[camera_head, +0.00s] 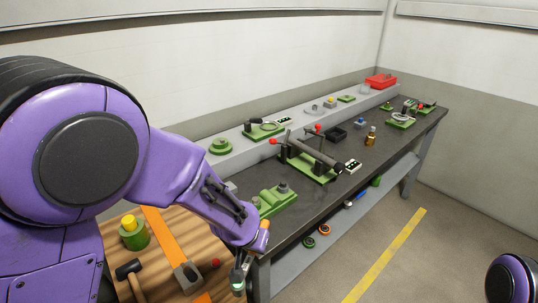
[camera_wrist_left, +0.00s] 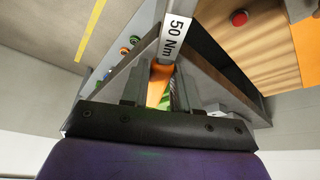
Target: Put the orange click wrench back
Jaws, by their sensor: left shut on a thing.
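My left gripper (camera_wrist_left: 162,90) is shut on the orange click wrench (camera_wrist_left: 157,86), whose orange part shows between the two fingers in the left wrist view. A white label reading 50 Nm (camera_wrist_left: 174,38) shows just beyond the fingertips. In the head view, my left gripper (camera_head: 247,262) is low in the picture, near the wooden table's right edge and the near end of the dark workbench (camera_head: 320,205). My wrist hides most of the wrench there. My right gripper is out of view.
The wooden table (camera_head: 185,225) carries an orange strip (camera_head: 165,235), a green cylinder with a yellow top (camera_head: 133,233) and a hammer (camera_head: 130,272). Green fixtures (camera_head: 275,201) stand on the workbench. A red bin (camera_head: 381,81) stands at the far end. Rings (camera_head: 310,242) lie on the lower shelf.

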